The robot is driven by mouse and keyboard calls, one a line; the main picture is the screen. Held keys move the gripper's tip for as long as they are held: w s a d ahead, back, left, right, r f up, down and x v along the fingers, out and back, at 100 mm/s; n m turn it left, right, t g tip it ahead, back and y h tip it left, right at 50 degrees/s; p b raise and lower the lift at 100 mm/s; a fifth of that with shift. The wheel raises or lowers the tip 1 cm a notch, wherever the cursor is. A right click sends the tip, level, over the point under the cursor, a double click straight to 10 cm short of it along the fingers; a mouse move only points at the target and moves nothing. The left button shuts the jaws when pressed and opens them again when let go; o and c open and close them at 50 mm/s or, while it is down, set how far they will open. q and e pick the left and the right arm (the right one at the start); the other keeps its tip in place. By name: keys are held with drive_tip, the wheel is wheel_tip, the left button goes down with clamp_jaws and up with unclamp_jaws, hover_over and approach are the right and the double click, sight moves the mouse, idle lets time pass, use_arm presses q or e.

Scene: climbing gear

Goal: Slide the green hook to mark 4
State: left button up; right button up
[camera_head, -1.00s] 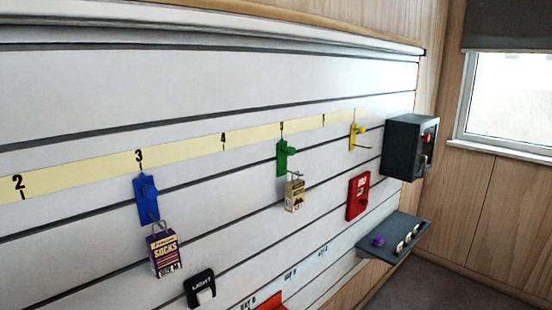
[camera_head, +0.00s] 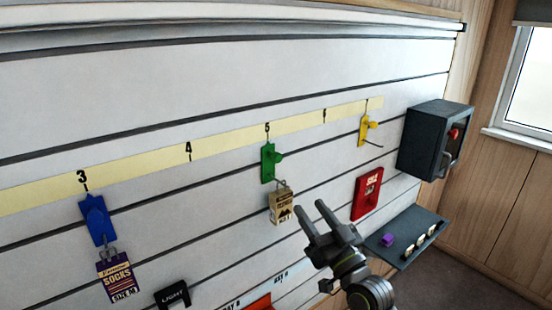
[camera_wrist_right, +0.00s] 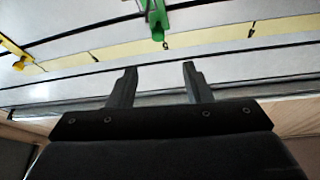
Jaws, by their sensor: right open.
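The green hook (camera_head: 268,162) sits on the slatted wall just under mark 5 (camera_head: 267,128) of the yellow number strip. A tan packet (camera_head: 281,204) hangs from it. Mark 4 (camera_head: 188,149) is to its left, with bare wall below. My right gripper (camera_head: 323,212) is open and empty, in front of the wall to the lower right of the green hook and apart from it. In the right wrist view the open fingers (camera_wrist_right: 158,80) point towards the wall, and the green hook (camera_wrist_right: 157,22) shows beyond them at the top. My left gripper is out of view.
A blue hook (camera_head: 97,219) with a socks packet (camera_head: 117,278) hangs under mark 3. A yellow hook (camera_head: 365,131) is right of mark 6. A red box (camera_head: 367,191), a dark grey cabinet (camera_head: 435,139) and a small shelf (camera_head: 405,250) are on the right.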

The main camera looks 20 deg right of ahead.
sight(279, 161)
drive_tip(key=p+x, duration=0.3)
drive_tip(key=x, duration=1.2)
drive_tip(key=shift+w, duration=0.35)
drive_tip(key=shift+x, duration=0.75)
clamp_jaws()
